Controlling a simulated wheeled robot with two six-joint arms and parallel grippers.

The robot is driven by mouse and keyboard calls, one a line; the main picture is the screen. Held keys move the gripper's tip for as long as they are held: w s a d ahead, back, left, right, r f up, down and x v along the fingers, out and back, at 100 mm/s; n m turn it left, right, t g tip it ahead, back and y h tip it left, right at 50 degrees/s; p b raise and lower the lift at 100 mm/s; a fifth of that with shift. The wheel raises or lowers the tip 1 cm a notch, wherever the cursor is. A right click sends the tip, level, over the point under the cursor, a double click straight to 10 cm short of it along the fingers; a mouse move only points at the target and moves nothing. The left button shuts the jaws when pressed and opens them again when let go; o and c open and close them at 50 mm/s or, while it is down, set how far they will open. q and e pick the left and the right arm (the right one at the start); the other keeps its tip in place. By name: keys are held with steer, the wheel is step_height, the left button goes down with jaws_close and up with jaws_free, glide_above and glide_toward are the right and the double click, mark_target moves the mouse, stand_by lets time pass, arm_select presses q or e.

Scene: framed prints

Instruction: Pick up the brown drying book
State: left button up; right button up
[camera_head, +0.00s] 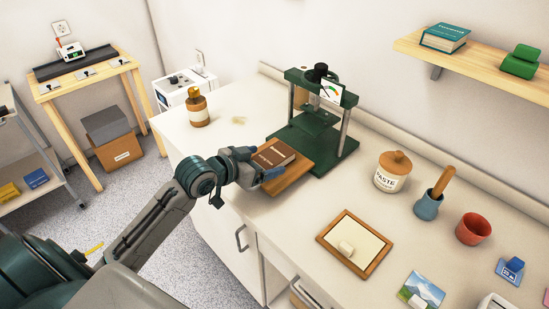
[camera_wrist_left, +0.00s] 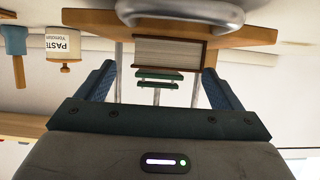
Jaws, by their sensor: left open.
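The brown book (camera_head: 274,153) lies flat on a wooden board (camera_head: 295,172) at the front of the green press (camera_head: 318,125). In the left wrist view, which is upside down, the book (camera_wrist_left: 170,52) shows its pale page edge between the two blue fingers. My left gripper (camera_head: 256,163) is open at the book's near end, one finger on each side. Whether the fingers touch the book cannot be told. My right gripper is not in view.
A brown bottle (camera_head: 197,107) stands left on the white counter (camera_head: 225,125). A paste jar (camera_head: 392,172), blue pot (camera_head: 428,205), red cup (camera_head: 473,229) and framed print (camera_head: 355,244) are to the right. A wall shelf (camera_head: 480,65) hangs above.

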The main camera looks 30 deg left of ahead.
mark_target(272, 155)
arm_select(q)
steer(key=shift+w, duration=0.45)
steer(key=p+x, duration=0.1)
steer(key=x, duration=0.2)
steer(key=shift+w, duration=0.35)
steer(key=shift+w+d+f, duration=0.15)
steer(key=shift+w+f, duration=0.1)
steer(key=shift+w, duration=0.1)
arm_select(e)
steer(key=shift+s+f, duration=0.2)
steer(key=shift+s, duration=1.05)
arm_select(q)
steer(key=c, duration=1.2)
steer(key=shift+c, duration=0.2)
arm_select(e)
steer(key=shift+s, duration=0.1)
